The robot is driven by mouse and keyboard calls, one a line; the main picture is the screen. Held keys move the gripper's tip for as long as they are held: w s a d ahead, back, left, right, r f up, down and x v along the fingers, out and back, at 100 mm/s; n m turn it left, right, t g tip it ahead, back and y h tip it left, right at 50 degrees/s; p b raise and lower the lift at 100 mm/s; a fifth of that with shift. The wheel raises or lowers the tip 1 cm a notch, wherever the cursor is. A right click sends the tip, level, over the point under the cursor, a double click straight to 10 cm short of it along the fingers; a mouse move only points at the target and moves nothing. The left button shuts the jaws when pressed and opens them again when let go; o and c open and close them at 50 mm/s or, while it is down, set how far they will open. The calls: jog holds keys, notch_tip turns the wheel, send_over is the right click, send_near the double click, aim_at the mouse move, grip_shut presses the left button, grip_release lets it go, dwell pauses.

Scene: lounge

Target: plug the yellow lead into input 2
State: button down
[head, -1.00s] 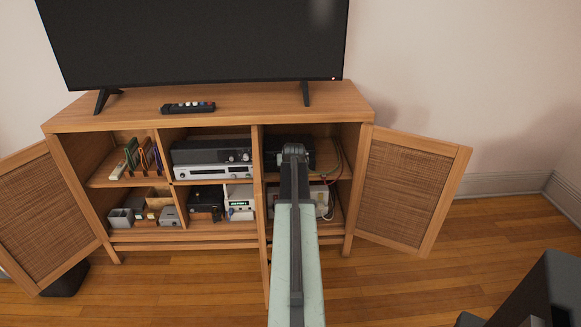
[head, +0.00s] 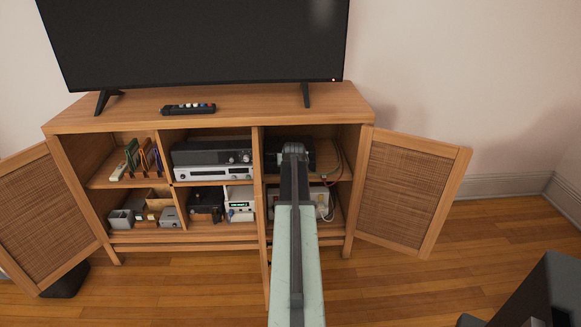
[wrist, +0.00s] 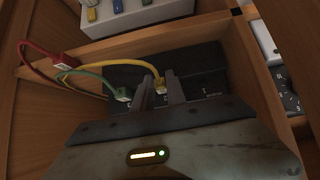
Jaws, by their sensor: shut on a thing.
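In the wrist view my gripper (wrist: 161,88) is shut on the yellow plug at the end of the yellow lead (wrist: 105,69). The plug is between the two fingers, in front of a black box (wrist: 205,65). I cannot tell whether the plug is in a socket or only close to the box. In the head view my arm reaches into the cabinet's right bay and hides the fingers and most of the black box (head: 304,146).
A green lead's plug (wrist: 122,94) is left of my fingers, and a red lead's plug (wrist: 65,61) lies farther left. Wooden walls enclose the bay. The right door (head: 412,185) stands open.

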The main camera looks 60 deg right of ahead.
jog(key=shift+w+d, duration=0.15)
jog(key=c, duration=1.3)
grip_release()
jog(key=p+v, duration=0.5)
jog(key=v, duration=0.2)
jog(key=shift+r, duration=0.3)
